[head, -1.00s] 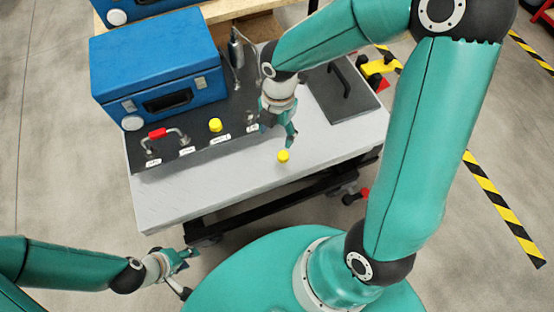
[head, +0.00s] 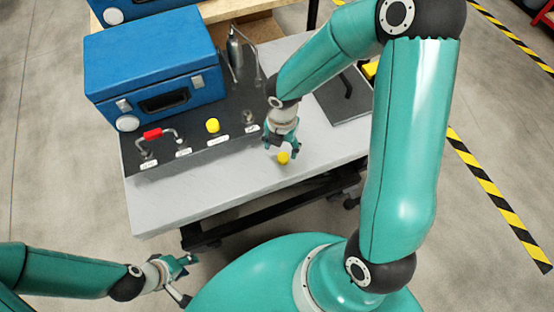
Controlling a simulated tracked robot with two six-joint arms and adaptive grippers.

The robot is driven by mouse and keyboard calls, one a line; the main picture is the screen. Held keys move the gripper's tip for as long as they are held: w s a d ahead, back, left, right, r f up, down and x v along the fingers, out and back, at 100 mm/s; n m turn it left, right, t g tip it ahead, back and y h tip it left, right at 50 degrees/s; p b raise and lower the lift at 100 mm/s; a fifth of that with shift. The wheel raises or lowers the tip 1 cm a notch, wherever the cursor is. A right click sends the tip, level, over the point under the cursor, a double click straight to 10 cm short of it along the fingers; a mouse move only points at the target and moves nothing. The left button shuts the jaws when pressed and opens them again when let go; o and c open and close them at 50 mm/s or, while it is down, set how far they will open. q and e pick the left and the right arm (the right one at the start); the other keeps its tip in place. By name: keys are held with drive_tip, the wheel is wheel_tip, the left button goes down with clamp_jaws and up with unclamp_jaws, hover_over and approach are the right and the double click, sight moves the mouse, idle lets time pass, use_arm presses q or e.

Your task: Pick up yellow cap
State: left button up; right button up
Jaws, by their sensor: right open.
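A small yellow cap (head: 283,158) is on the light grey table top (head: 200,195), near its front edge. My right gripper (head: 281,150) points down at the cap, with its open fingers right at or just above it. I cannot tell whether the fingers touch the cap. A second yellow cap-like piece (head: 212,125) sits on the dark panel to the left. My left gripper (head: 186,278) is low at the left, in front of the table and away from the caps. Its fingers are small and I cannot tell how far apart they are.
A blue case (head: 155,70) stands at the back left of the table. The dark panel (head: 213,150) carries a red-handled tube (head: 153,133), labels and fittings. A metal cylinder (head: 236,50) stands behind. A dark plate with a handle (head: 342,98) lies to the right. The front left table top is clear.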

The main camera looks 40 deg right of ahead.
sight(282, 156)
drive_tip(key=f, duration=0.2)
drive_tip(key=f+b, duration=0.1)
drive_tip(key=f, duration=0.1)
drive_tip(key=shift+d+f, duration=0.2)
drive_tip(key=shift+f, duration=0.2)
drive_tip(key=c, duration=0.8)
